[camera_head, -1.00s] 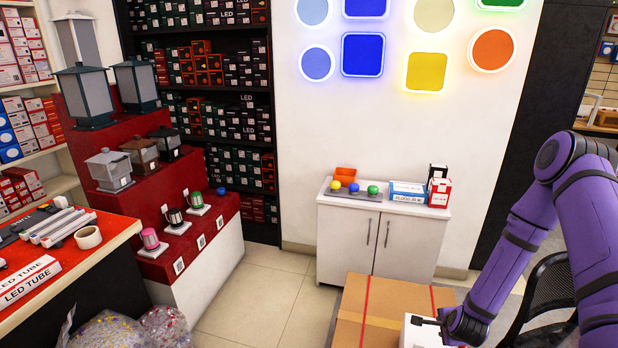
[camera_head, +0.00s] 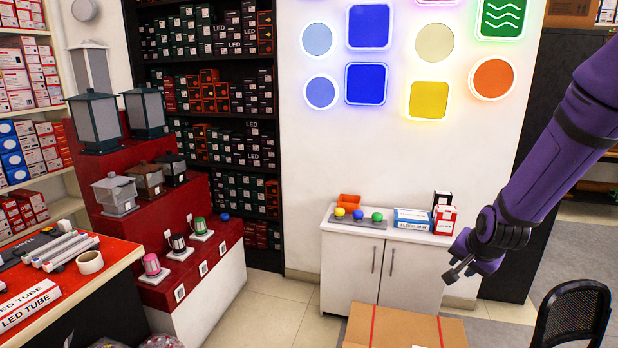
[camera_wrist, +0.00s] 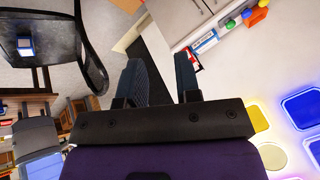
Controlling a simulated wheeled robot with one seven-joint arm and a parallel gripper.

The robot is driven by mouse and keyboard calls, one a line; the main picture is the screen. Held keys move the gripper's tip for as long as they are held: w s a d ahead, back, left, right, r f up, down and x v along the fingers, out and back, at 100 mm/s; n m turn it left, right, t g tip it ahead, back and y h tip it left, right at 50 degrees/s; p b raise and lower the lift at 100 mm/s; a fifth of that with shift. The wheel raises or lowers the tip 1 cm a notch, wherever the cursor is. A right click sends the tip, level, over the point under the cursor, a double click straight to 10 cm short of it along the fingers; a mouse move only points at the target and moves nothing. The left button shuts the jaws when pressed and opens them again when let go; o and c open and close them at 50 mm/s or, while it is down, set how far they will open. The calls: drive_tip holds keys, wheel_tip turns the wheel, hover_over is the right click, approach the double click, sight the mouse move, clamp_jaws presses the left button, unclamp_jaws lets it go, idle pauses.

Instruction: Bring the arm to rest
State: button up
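My gripper (camera_head: 458,270) hangs in the air at the right of the head view, in front of the white cabinet (camera_head: 345,270) and above the cardboard box (camera_head: 405,328). The purple arm comes down to it from the upper right. In the wrist view my gripper (camera_wrist: 161,75) shows two dark fingers standing apart, with nothing between them. It touches nothing that I can see.
On the cabinet top are an orange bin (camera_head: 349,201), small coloured balls (camera_head: 358,214), a blue-white box (camera_head: 412,219) and a red-white box (camera_head: 444,219). A black chair (camera_head: 572,312) stands at the lower right. Red display steps (camera_head: 185,245) are at left.

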drive_tip(key=s+a+r+n, duration=0.3)
drive_tip(key=s+r, duration=0.3)
drive_tip(key=r, duration=0.4)
drive_tip(key=s+a+r+n, duration=0.1)
drive_tip(key=s+r+n, duration=0.1)
drive_tip(key=s+r, duration=0.2)
drive_tip(key=s+a+r+n, duration=0.1)
drive_tip(key=s+r, duration=0.4)
drive_tip(key=s, duration=0.6)
drive_tip(key=s+r+n+g, duration=0.1)
drive_tip(key=s+r+n, duration=0.2)
drive_tip(key=s, duration=0.4)
drive_tip(key=shift+s+a+r, duration=0.4)
drive_tip(key=shift+r, duration=0.4)
